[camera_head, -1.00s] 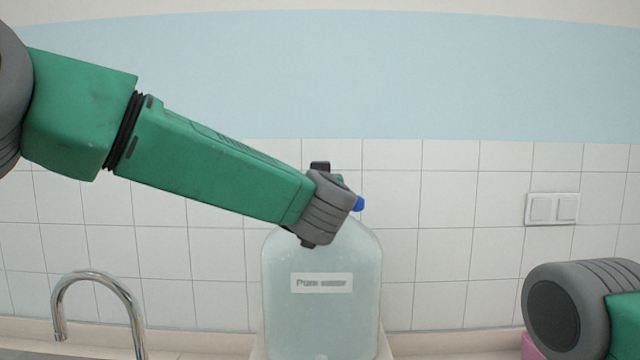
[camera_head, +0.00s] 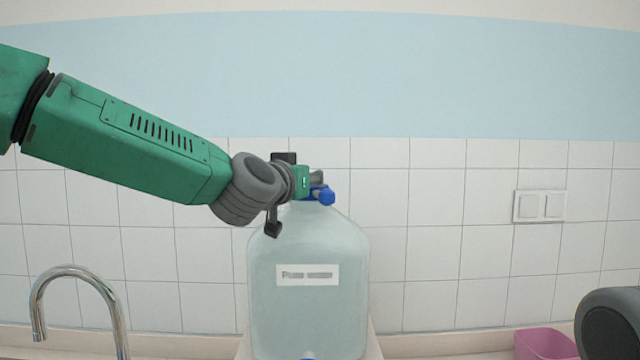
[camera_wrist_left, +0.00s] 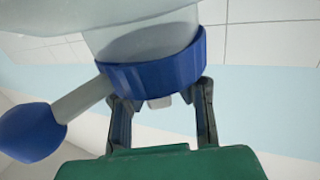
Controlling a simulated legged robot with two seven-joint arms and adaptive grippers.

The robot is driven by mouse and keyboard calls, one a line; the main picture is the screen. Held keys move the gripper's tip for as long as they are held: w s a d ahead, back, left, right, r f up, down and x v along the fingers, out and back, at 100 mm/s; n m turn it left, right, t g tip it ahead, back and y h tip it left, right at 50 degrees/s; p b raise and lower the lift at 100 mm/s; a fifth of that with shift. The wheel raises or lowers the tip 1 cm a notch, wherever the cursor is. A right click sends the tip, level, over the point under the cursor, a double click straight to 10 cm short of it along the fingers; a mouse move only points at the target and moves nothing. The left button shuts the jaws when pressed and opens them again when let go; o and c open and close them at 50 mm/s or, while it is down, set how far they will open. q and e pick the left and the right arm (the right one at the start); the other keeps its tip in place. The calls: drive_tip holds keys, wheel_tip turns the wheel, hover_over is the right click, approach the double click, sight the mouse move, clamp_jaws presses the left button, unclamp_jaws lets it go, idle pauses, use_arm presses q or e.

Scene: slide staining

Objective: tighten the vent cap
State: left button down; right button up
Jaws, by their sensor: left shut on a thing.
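The large clear jug (camera_head: 308,300) stands upright in the middle of the head view, with a "Pure water" label. Its blue main cap (camera_wrist_left: 155,75) shows in the left wrist view, with a grey spout ending in a blue tip (camera_wrist_left: 30,132). The tip also shows in the head view (camera_head: 326,196). A small pale vent cap (camera_wrist_left: 160,102) sits on the blue cap, between my left fingers. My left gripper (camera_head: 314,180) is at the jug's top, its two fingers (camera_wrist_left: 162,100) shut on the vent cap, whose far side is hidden. My right gripper is out of view.
A chrome tap (camera_head: 75,272) curves up at the lower left. A pink container (camera_head: 545,344) stands at the lower right beside my right arm. A white switch plate (camera_head: 539,206) is on the tiled wall behind.

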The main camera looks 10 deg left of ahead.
use_arm(q)
drive_tip(key=shift+r, duration=0.15)
drive_tip(key=c, duration=1.5)
unclamp_jaws()
drive_tip(key=v, duration=1.2)
drive_tip(key=shift+w+a, duration=0.1)
